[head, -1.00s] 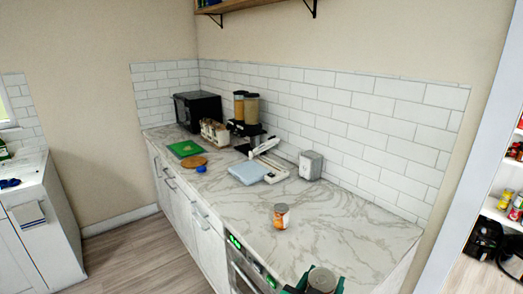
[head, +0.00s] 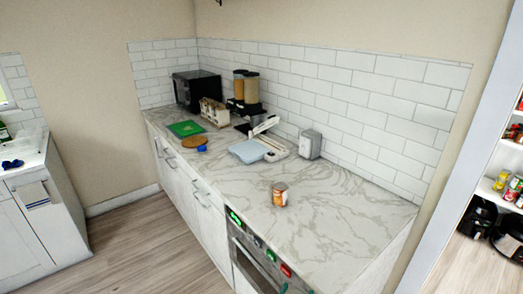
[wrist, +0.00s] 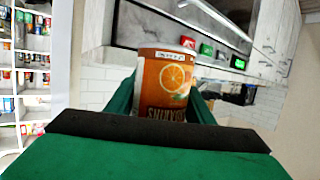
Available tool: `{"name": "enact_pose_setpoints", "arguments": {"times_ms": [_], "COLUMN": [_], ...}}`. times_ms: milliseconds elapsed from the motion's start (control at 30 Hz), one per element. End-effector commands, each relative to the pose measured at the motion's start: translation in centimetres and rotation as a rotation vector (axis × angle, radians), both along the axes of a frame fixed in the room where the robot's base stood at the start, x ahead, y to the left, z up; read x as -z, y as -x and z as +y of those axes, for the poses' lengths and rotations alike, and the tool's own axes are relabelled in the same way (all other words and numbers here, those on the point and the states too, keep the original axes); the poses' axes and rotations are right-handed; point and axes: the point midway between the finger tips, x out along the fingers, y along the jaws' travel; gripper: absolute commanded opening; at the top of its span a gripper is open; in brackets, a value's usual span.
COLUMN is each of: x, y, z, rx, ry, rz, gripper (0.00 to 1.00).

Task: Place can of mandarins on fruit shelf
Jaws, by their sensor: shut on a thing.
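In the wrist view, my gripper (wrist: 163,104) is shut on an orange can (wrist: 166,82) with an orange-slice picture; its lettering appears upside down. The green fingers press on both sides of it. In the head view my gripper and the held can are out of frame, apart from a possible sliver of green at the bottom edge. A second can (head: 280,194), orange and white, stands upright on the marble counter (head: 330,225). Shelves with cans (head: 507,187) show at the right edge of the head view and at the left of the wrist view (wrist: 25,75). Which one is the fruit shelf I cannot tell.
A microwave (head: 200,90), cereal dispensers (head: 245,90), a green board (head: 186,129), a blue-grey scale (head: 248,151) and a toaster (head: 310,143) stand toward the counter's back. A white door frame (head: 440,190) separates the counter from the shelves. Black appliances (head: 478,215) sit below the shelves.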

Motion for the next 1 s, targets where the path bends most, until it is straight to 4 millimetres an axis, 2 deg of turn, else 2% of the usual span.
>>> {"name": "enact_pose_setpoints", "arguments": {"times_ms": [33,400,533,633,767,900,1000], "x": [2.5,19.5,24.4,27.1,29.3,29.1,30.2], "y": [0.4,1.4,1.7,1.8,1.9,1.8,2.1], "z": [0.7,6.4,8.1,9.0,9.8,9.7,9.7], "rx": [-0.023,-0.218,-0.277,-0.309,-0.336,-0.333,-0.333], "ry": [0.0,-0.003,-0.002,0.0,0.0,-0.001,-0.001], "rz": [0.011,0.011,0.006,0.004,0.001,-0.002,0.002], "gripper": [0.15,0.15,0.15,0.15,0.15,0.15,0.15]}}
